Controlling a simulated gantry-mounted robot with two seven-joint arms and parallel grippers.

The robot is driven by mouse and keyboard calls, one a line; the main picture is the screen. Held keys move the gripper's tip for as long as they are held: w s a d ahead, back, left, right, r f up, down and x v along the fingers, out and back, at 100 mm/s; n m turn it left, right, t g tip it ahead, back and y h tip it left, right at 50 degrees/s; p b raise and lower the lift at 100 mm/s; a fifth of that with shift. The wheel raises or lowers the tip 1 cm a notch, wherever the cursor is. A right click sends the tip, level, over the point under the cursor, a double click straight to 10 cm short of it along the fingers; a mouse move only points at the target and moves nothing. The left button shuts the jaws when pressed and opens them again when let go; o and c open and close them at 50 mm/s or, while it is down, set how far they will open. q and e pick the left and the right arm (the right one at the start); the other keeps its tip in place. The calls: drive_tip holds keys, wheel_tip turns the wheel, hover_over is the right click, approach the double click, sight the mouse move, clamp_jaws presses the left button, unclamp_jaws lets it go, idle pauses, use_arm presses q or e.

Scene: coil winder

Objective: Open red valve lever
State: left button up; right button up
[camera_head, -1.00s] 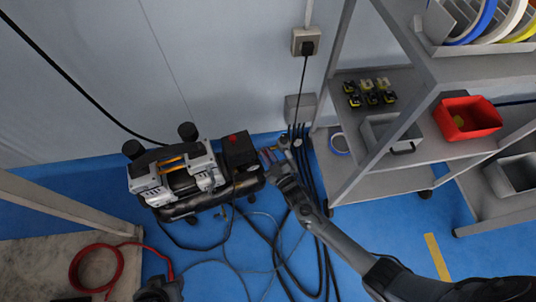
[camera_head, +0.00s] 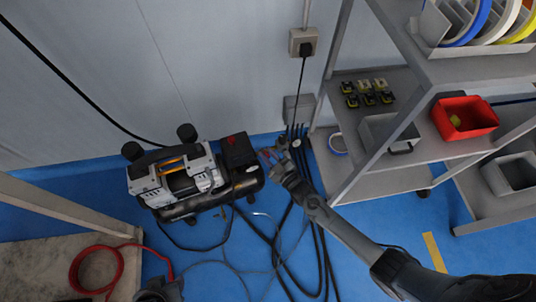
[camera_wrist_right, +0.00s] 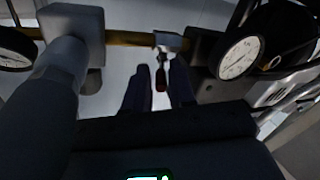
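The red valve lever (camera_wrist_right: 161,79) shows in the right wrist view as a small dark red handle, hanging under a metal valve body (camera_wrist_right: 167,42) on a brass-coloured pipe (camera_wrist_right: 130,38). My right gripper (camera_wrist_right: 160,75) is open, with its two dark fingers on either side of the lever. A light gap shows on the lever's left; I cannot tell whether the right finger touches it. In the head view my right gripper (camera_head: 270,156) is beside the right end of the compressor (camera_head: 185,178), where the lever is too small to make out.
Pressure gauges (camera_wrist_right: 239,58) flank the pipe in the wrist view. A grey shelf rack (camera_head: 388,178) with a red bin (camera_head: 465,118) stands right of my right gripper. Black cables (camera_head: 318,245) lie on the blue floor. A table with a red hose (camera_head: 120,268) is at lower left.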

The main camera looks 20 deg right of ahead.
drive_tip(key=shift+s, duration=0.1)
drive_tip(key=shift+s+r+p, duration=0.1)
drive_tip(key=shift+s+p, duration=0.2)
drive_tip(key=shift+p, duration=0.1)
drive_tip(key=p+v, duration=0.5)
drive_tip(key=v, duration=0.5)
drive_tip(key=shift+o, duration=0.3)
drive_tip(key=shift+d, duration=0.1)
